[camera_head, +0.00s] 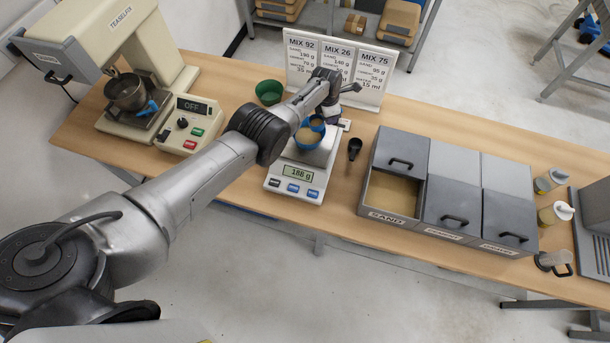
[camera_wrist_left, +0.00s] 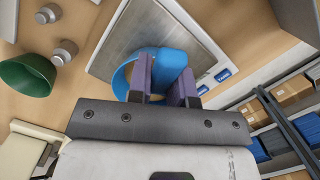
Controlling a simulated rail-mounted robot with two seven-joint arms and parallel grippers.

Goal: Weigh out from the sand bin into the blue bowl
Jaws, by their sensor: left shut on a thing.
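The blue bowl (camera_head: 299,142) stands on the scale (camera_head: 281,181), with sand in it; the scale display reads about 188 g. My left gripper (camera_head: 329,113) is over the scale, shut on a blue scoop (camera_head: 318,118) that has sand in it and is close above the bowl. In the left wrist view my left gripper (camera_wrist_left: 162,85) has its purple fingers around the blue scoop (camera_wrist_left: 171,62), with the bowl's rim (camera_wrist_left: 121,82) beside it. Whether scoop and bowl touch I cannot tell. The sand bin (camera_head: 392,194) is open, with sand inside. My right gripper is not in view.
A black scoop (camera_head: 355,148) lies right of the scale. Two lidded bins (camera_head: 450,208) adjoin the sand bin. A green bowl (camera_head: 269,92) and mix cards (camera_head: 337,68) stand behind. A mixer (camera_head: 135,65) and its control box (camera_head: 191,125) are at left.

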